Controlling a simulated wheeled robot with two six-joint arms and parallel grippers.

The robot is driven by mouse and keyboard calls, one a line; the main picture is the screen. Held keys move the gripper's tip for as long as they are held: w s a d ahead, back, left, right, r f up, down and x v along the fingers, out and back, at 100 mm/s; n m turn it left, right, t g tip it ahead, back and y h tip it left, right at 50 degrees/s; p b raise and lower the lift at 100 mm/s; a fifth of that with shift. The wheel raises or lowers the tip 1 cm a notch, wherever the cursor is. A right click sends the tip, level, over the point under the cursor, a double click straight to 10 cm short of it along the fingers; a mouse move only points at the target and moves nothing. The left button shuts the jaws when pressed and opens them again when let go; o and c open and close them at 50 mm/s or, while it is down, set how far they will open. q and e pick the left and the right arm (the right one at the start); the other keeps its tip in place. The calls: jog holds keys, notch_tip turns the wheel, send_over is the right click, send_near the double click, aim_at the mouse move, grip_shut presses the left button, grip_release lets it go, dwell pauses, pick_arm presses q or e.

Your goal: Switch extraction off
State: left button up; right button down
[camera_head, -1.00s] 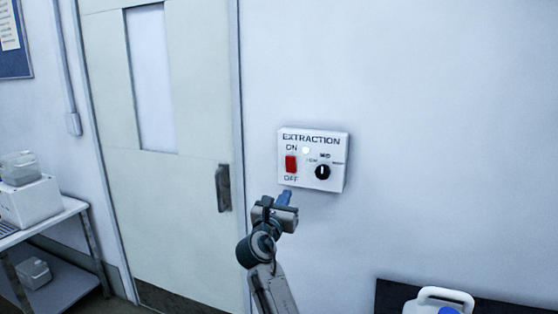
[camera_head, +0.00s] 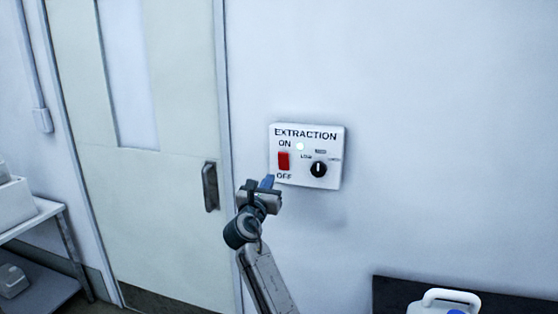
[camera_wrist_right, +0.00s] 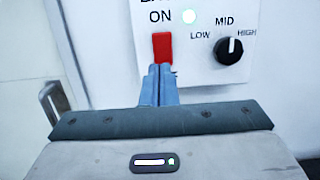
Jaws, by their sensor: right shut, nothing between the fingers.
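The white extraction box (camera_head: 330,151) is on the wall, labelled EXTRACTION, with a red rocker switch (camera_head: 283,161) between the words ON and OFF. A white indicator light (camera_head: 300,146) beside ON is lit. A black knob (camera_head: 318,169) sits to the right of the switch. My right gripper (camera_head: 267,182) is shut and empty, its blue fingertips just below and left of the switch. In the right wrist view the fingertips (camera_wrist_right: 160,72) overlap the lower end of the red switch (camera_wrist_right: 162,46); I cannot tell whether they touch it. My left gripper is not in view.
A door with a dark handle (camera_head: 210,186) is left of the box. A shelf with containers (camera_head: 32,231) stands at the far left. A white jug (camera_head: 447,302) is at the bottom right by a dark surface (camera_head: 400,288). The wall around the box is clear.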

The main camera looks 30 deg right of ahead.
aim_at(283, 155)
jog(key=p+x, duration=0.3)
jog(key=x, duration=0.7)
jog(key=shift+w+d+r, duration=0.1)
jog(key=shift+d+r, duration=0.05)
jog(key=shift+d, duration=0.05)
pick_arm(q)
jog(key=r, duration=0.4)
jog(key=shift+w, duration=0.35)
pick_arm(e)
jog(key=shift+w+d, duration=0.15)
jog(key=shift+d, duration=0.05)
jog(key=shift+w+d+r+p, duration=0.25)
jog(key=shift+r+p, duration=0.1)
jog(key=shift+p, duration=0.2)
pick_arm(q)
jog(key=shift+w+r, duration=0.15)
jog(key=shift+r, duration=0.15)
pick_arm(e)
jog(key=shift+f, duration=0.15)
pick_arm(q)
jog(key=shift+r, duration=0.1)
